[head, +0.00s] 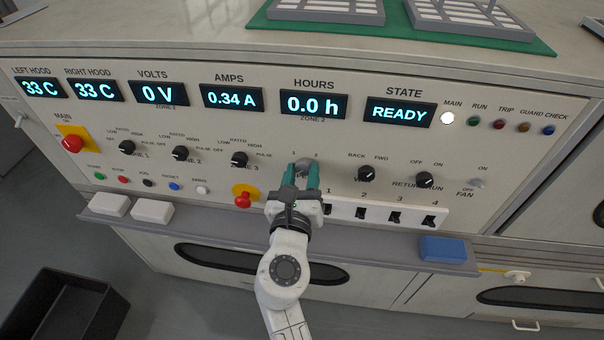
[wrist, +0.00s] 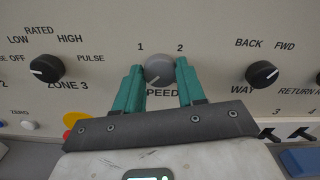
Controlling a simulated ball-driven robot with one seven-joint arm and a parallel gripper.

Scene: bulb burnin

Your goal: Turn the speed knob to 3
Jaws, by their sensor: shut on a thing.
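The speed knob (head: 306,165) is a round grey knob on the sloped panel, below the HOURS display. In the wrist view the knob (wrist: 159,68) sits between the green fingers, under the marks 1 and 2, with the partly covered word SPEED below. A pale line on its face seems to point to the lower left. No mark 3 for this knob is visible around it. My gripper (head: 303,173) is shut on the knob, one finger at each side; it also shows in the wrist view (wrist: 160,66). The STATE display (head: 399,113) reads READY.
A black BACK/FWD knob (head: 366,174) is to the right and the zone 3 knob (head: 239,159) to the left. A red button (head: 243,199) on yellow is close left of my gripper. Numbered switches (head: 396,216) are below right. A grey ledge (head: 350,243) runs below.

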